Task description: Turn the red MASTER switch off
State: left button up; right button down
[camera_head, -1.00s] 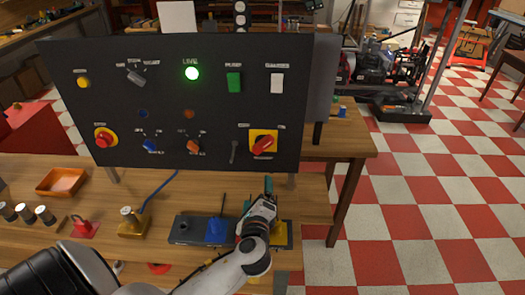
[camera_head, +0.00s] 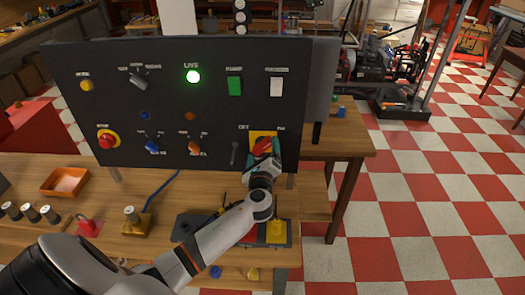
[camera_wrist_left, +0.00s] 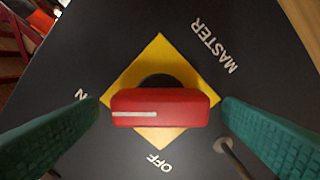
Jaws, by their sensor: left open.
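The red MASTER switch (camera_head: 262,146) is a red handle on a yellow square plate at the lower right of the black panel (camera_head: 215,120). In the left wrist view the red handle (camera_wrist_left: 160,108) lies across the yellow diamond-shaped plate (camera_wrist_left: 160,62), with a white line at its left end pointing toward a partly hidden label ending in N. The OFF label shows below it. My left gripper (camera_head: 262,165) is at the switch. In the left wrist view its green fingers (camera_wrist_left: 160,112) are open, one at each end of the handle, with no clear grip. My right gripper is not in view.
A green lamp (camera_head: 193,76) is lit under the word LIVE. A red round button on yellow (camera_head: 108,139), a blue knob (camera_head: 152,146) and an orange knob (camera_head: 194,148) share the panel. A thin grey lever (camera_head: 235,152) is just left of the switch. An orange tray (camera_head: 64,182) is on the bench.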

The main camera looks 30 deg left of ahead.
pick_arm(q)
jog(key=shift+w+a, duration=0.1)
jog(key=shift+c, duration=0.3)
jog(key=c, duration=0.9)
jog(key=shift+c, duration=0.2)
